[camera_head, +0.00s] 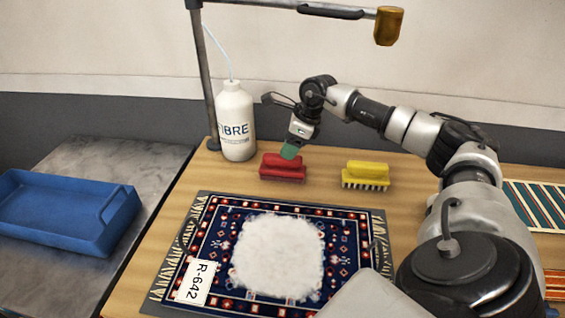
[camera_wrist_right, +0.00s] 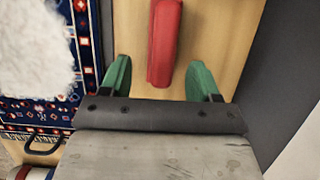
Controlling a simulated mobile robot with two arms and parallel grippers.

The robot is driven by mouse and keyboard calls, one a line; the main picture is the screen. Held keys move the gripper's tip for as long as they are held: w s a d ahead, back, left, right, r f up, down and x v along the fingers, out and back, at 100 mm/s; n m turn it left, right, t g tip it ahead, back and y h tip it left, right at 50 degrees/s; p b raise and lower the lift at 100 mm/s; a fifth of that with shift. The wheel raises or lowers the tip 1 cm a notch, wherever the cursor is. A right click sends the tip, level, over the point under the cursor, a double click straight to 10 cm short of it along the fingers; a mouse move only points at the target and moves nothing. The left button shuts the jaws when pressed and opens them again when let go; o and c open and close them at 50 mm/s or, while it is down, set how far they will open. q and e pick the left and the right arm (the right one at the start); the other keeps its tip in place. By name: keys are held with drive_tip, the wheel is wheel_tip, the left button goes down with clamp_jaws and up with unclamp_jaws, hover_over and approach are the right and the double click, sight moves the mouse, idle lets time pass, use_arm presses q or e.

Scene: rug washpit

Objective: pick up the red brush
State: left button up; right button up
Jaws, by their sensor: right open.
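The red brush (camera_head: 283,168) lies on the wooden table behind the rug, between the white bottle and the yellow brush. My right gripper (camera_head: 290,151) is just above the red brush in the head view. In the right wrist view the red brush (camera_wrist_right: 164,45) runs up and away between the two green fingertips of my right gripper (camera_wrist_right: 160,80). The fingers are open, with a gap on each side of the brush. My left gripper is in neither view.
A yellow brush (camera_head: 366,175) stands to the right of the red one. A white bottle (camera_head: 236,120) stands to the left, near a metal post (camera_head: 203,75). A patterned rug (camera_head: 345,235) with white foam (camera_head: 277,255) lies in front. A blue tray (camera_head: 60,228) is on the grey surface at left.

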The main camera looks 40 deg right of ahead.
sight(282, 160)
drive_tip(key=x, duration=0.2)
drive_tip(key=p+x, duration=0.1)
drive_tip(key=x, duration=0.3)
drive_tip(key=shift+w+d+f, duration=0.1)
drive_tip(key=shift+w+d, duration=0.05)
drive_tip(key=shift+d, duration=0.1)
drive_tip(key=shift+f, duration=0.3)
drive_tip(key=shift+c, duration=0.3)
drive_tip(key=c, duration=0.7)
